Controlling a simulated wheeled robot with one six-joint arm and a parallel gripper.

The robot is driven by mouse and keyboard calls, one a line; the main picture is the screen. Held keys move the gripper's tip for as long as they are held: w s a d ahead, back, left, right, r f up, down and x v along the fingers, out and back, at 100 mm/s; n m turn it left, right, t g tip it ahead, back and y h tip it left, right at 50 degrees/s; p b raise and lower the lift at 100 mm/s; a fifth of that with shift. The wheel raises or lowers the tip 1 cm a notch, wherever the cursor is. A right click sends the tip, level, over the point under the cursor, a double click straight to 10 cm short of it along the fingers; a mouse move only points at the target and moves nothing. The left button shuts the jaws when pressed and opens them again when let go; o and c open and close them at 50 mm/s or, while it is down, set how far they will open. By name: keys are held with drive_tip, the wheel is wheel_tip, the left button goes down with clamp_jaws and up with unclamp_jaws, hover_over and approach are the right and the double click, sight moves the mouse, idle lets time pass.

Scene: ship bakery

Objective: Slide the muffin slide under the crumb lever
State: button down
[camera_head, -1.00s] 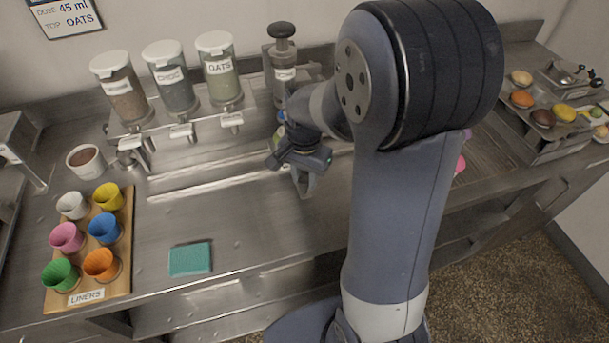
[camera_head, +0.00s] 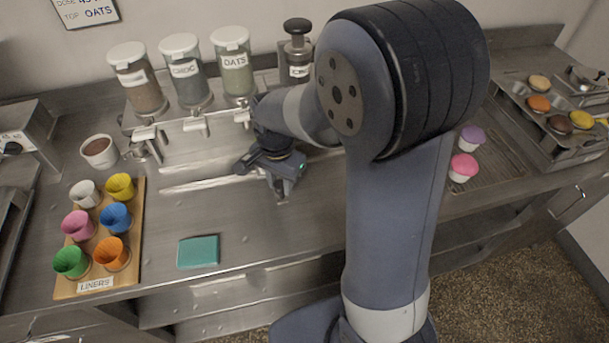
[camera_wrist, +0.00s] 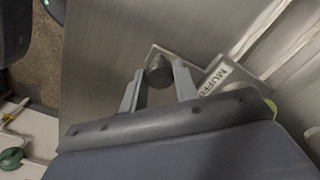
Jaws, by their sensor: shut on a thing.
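In the wrist view my gripper (camera_wrist: 160,80) is shut on a dark round knob (camera_wrist: 159,68) on the muffin slide (camera_wrist: 215,78), a pale plate whose label starts "MUFF". In the head view my gripper (camera_head: 278,184) is low over the counter, right of and in front of the dispensers, and hides most of the slide. Three jars stand in a row on a rack with small levers at its front. The left lever (camera_head: 146,134) is under the brown-filled jar (camera_head: 138,82), whose label is too small to read surely. The other jars read CHOC (camera_head: 186,72) and OATS (camera_head: 235,65).
A board of coloured liners (camera_head: 132,255) and a teal cloth (camera_head: 198,251) lie at the front left. A brown-filled cup (camera_head: 99,151) stands left of the rack. A pump bottle (camera_head: 298,50) is behind my arm. Counter left of my gripper is clear along the rail.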

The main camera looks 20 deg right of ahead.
drive_tip(key=a+p, duration=0.1)
drive_tip(key=a, duration=2.4)
drive_tip(key=shift+a, duration=0.1)
drive_tip(key=c, duration=1.1)
unclamp_jaws()
wheel_tip(320, 180, up, 8)
drive_tip(key=shift+f+b, duration=0.25)
drive_tip(key=shift+b, duration=0.1)
